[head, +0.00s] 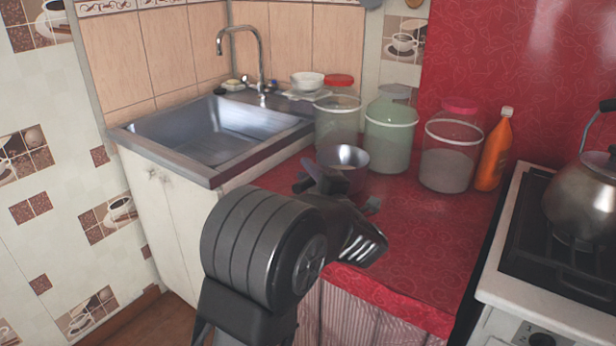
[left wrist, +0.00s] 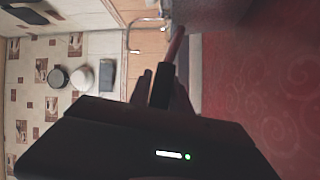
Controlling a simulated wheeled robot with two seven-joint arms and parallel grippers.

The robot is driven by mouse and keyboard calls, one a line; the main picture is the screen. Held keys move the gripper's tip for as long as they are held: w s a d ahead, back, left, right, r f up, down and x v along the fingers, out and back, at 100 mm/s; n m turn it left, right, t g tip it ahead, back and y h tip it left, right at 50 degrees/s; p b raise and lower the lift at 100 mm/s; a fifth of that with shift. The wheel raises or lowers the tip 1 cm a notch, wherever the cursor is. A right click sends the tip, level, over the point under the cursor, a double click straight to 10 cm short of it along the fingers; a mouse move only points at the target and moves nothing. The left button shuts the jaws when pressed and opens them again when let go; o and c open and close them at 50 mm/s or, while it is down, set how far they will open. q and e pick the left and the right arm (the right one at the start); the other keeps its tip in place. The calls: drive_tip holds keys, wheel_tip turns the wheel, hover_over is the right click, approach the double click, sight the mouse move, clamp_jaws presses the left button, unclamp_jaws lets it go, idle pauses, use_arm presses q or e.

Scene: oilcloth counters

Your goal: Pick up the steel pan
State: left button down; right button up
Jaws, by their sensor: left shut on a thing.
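The steel pan (head: 345,157) shows in the head view at the front of the jars, over the red counter, with its bowl upright and its lower front partly hidden by my arm. My left gripper (head: 322,180) is at the near left side of the pan. In the left wrist view, the left gripper (left wrist: 164,88) is shut on the pan's dark handle, and the pan's body (left wrist: 208,12) is a blurred grey shape at the top edge. I cannot tell whether the pan touches the counter. My right gripper is not in view.
Glass jars (head: 390,138) and an orange bottle (head: 494,152) stand behind and right of the pan. A sink (head: 205,135) is at the left. A stove with a kettle (head: 580,195) is at the right. The red counter (head: 425,235) is clear in front.

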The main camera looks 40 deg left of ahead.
use_arm(q)
wheel_tip(320, 180, up, 9)
drive_tip(key=p, duration=0.2)
drive_tip(key=shift+f, duration=0.2)
idle(0.4)
idle(0.8)
